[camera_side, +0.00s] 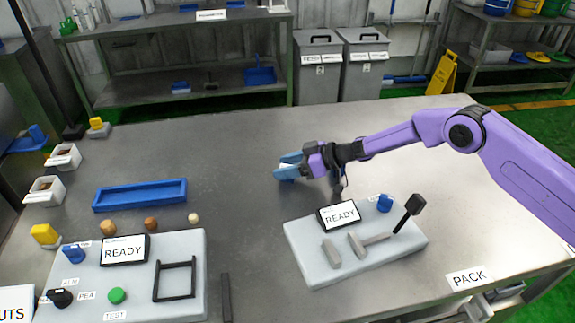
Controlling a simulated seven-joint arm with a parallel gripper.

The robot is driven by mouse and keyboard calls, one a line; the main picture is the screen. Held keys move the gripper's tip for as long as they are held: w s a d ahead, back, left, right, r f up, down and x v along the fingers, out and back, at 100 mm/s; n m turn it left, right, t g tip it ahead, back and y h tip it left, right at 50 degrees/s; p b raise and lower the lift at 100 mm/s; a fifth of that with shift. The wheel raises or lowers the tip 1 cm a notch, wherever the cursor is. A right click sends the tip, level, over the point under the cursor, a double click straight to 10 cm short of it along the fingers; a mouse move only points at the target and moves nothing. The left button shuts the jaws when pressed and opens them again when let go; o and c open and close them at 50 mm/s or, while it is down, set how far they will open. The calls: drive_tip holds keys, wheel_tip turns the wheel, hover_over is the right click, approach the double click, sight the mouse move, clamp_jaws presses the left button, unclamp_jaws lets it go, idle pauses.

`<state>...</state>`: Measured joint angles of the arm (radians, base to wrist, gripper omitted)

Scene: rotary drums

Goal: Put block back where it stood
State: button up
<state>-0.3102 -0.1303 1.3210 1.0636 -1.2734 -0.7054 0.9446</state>
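My gripper (284,167) reaches in from the right on the purple arm and is low over the middle of the grey table. Its blue fingers show side-on with a pale patch between them. I cannot tell whether that is a held block or the fingers' own surface. No piece is clearly recognisable as the block.
The long blue tray (140,195) lies at left. A left panel (190,245) has a READY screen, knobs, a green button and a black frame. A right panel (300,240) has a READY screen, a blue knob and a black-ended lever (408,212). White bins stand at the left edge.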

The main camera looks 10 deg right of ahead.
drive_tip(key=shift+r, duration=0.1)
drive_tip(key=shift+r, duration=0.2)
drive_tip(key=v, duration=1.2)
drive_tip(key=shift+r, duration=0.3)
drive_tip(key=s+d+r+m+t+h, duration=0.1)
drive_tip(key=s+d+r+h, duration=0.25)
drive_tip(key=s+r, duration=0.2)
drive_tip(key=s+d+r+t+h, duration=0.1)
drive_tip(key=s+d+r+h, duration=0.25)
drive_tip(key=s, duration=0.35)
drive_tip(key=s+d+g+h, duration=0.1)
drive_tip(key=s+d+g, duration=0.1)
drive_tip(key=s+d, duration=0.4)
drive_tip(key=s+d+r+n+g+h, duration=0.1)
drive_tip(key=s+d, duration=0.6)
drive_tip(key=s, duration=0.7)
drive_tip(key=s+d+g+h, duration=0.2)
drive_tip(key=s+d, duration=0.4)
drive_tip(key=s, duration=0.5)
drive_tip(key=shift+d+r+g+h, duration=0.2)
drive_tip(key=shift+d+g+h, duration=0.1)
drive_tip(key=shift+g, duration=0.5)
